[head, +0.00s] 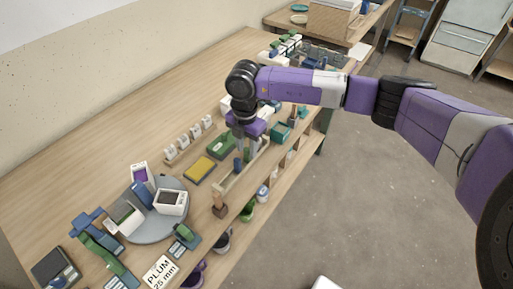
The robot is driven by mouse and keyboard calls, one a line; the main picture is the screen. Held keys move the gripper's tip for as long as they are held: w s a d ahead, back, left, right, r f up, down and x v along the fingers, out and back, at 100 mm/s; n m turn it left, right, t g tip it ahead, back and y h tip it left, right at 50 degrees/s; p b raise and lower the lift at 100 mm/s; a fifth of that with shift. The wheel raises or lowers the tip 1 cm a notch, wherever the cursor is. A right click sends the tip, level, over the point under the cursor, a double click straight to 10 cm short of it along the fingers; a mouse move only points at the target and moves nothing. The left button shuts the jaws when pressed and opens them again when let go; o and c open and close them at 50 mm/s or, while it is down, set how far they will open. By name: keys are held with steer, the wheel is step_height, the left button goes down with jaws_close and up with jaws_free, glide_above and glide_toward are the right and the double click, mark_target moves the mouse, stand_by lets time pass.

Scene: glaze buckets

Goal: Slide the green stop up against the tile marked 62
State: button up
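My gripper (246,151) points down over a light wooden rail (232,182) near the front edge of the bench. Small dark blue and green pieces stand at the rail by its fingertips. I cannot tell which is the green stop, or whether the fingers touch or hold one. The finger gap is too small to judge. Several small white upright tiles (184,141) stand in a wooden rack to the left of the gripper. No marking 62 is readable on any tile.
A green box (222,144) and a yellow pad (200,169) lie left of the rail. A grey round turntable (155,229) carries white devices. A PLUM 25 mm card (160,273) stands near the front. Buckets (248,211) sit on a shelf below. The bench's back left is bare.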

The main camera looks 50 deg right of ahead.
jaws_close()
steer(key=shift+w+d+b, duration=0.1)
steer(key=shift+d+b, duration=0.3)
steer(key=shift+d, duration=2.05)
steer(key=shift+o, duration=0.3)
jaws_free()
steer(key=shift+a, duration=0.1)
step_height(320, 180, up, 7)
steer(key=p, duration=0.5)
steer(key=shift+r+p, duration=0.1)
steer(key=shift+p, duration=0.3)
